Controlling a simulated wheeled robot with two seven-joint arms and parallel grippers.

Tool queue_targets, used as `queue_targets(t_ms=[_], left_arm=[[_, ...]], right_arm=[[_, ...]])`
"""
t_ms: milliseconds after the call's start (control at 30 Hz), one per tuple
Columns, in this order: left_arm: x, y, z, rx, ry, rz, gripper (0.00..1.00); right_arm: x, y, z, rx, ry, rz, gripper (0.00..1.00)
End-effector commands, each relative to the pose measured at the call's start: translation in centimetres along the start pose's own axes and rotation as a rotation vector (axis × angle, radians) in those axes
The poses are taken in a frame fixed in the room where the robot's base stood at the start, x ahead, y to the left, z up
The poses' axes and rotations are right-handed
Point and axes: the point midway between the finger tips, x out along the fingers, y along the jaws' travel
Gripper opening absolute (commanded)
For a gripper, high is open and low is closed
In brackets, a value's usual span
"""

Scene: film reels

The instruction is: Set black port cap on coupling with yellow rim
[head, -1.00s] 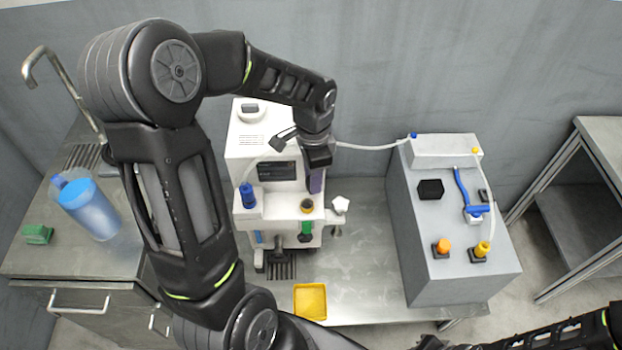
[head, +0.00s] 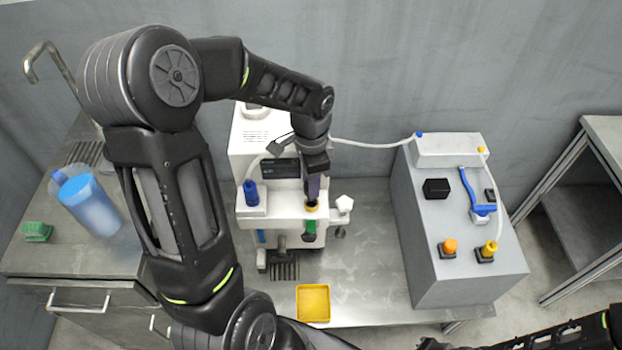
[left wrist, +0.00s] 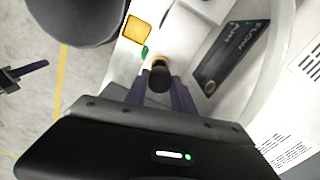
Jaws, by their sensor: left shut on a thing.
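The black port cap (left wrist: 160,78) shows in the left wrist view between the two purple fingers of my left gripper (left wrist: 160,88), which is shut on it. The coupling's yellow rim (left wrist: 161,60) shows just beyond the cap. In the head view, my left gripper (head: 313,196) points down right at the yellow-rimmed coupling (head: 311,208) on the white machine's front ledge. The cap is hidden there behind the fingers. I cannot tell whether it touches the rim. Part of my right gripper (left wrist: 30,70) shows at the left edge of the wrist view; its opening is unclear.
The white machine (head: 250,150) has a blue-capped port (head: 251,195) and a green part (head: 309,231) near the coupling. A yellow tray (head: 313,304) lies in front. A grey box (head: 430,240) with orange and yellow knobs stands right. Bare bench lies between.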

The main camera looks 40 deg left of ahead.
Motion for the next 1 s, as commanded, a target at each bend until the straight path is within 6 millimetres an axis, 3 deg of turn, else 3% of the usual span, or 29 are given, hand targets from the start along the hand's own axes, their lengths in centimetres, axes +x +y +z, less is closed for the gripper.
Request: queue_targets(t_ms=[100,300,1000], left_arm=[[1.7,0.0,0.0,0.000,-0.001,0.000,0.00],[2.8,0.0,0.0,0.000,0.000,0.000,0.00],[2.8,0.0,0.0,0.000,0.000,0.000,0.00]], right_arm=[[1.3,0.5,0.0,0.000,0.001,0.000,0.00],[2.1,0.8,0.0,0.000,0.002,0.000,0.00],[2.0,0.8,-0.1,0.000,0.002,0.000,0.00]])
